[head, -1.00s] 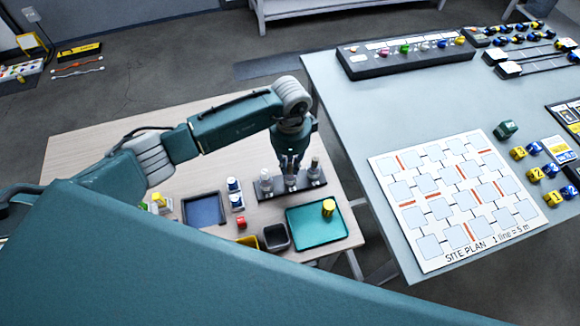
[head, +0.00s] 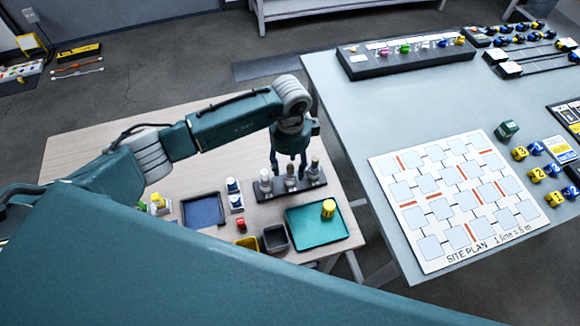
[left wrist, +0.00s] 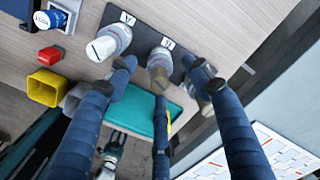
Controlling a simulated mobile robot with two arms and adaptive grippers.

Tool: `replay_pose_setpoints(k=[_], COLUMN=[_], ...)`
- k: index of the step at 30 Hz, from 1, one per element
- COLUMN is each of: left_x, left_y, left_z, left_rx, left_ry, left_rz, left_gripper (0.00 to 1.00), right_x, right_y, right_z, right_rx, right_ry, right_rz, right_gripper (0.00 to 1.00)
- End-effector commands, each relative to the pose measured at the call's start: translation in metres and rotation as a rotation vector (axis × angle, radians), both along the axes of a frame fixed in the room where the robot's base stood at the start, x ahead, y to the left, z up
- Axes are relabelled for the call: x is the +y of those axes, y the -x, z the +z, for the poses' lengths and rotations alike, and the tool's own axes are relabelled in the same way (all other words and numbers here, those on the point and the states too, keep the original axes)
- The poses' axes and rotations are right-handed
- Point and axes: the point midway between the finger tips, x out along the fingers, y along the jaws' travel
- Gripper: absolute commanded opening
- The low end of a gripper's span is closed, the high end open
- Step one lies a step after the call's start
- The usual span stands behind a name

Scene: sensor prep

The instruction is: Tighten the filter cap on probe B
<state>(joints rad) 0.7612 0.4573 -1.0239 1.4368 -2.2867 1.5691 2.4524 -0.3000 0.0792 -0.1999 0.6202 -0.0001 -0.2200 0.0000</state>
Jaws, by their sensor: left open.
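A dark rack (head: 261,195) on the wooden table holds three upright probes in a row.
The left probe (head: 266,183) and right probe (head: 314,170) stand close beside the fingers. The wooden tabletop behind is clear.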

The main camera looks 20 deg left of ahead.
Motion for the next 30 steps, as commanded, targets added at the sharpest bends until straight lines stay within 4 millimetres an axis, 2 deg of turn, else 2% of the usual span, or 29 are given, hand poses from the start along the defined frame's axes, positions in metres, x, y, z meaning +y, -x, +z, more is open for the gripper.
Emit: replay_pose_setpoints(k=[1, 2, 30], left_x=[0.0, 0.0, 0.0], left_y=[0.0, 0.0, 0.0], left_z=[0.0, 0.0, 0.012], left_rx=[0.0, 0.0, 0.0], left_ry=[0.0, 0.0, 0.0], left_rz=[0.0, 0.0, 0.0], left_gripper=[0.55, 0.6, 0.6], right_x=[0.0, 0.0, -0.001], right_y=[0.0, 0.0, 0.0], right_z=[0.0, 0.0, 0.011], right_rx=[0.0, 0.0, 0.0], right_ry=[0.0, 0.0, 0.001], right_rz=[0.0, 0.0, 0.0], right_gripper=[0.4, 0.4, 0.4])
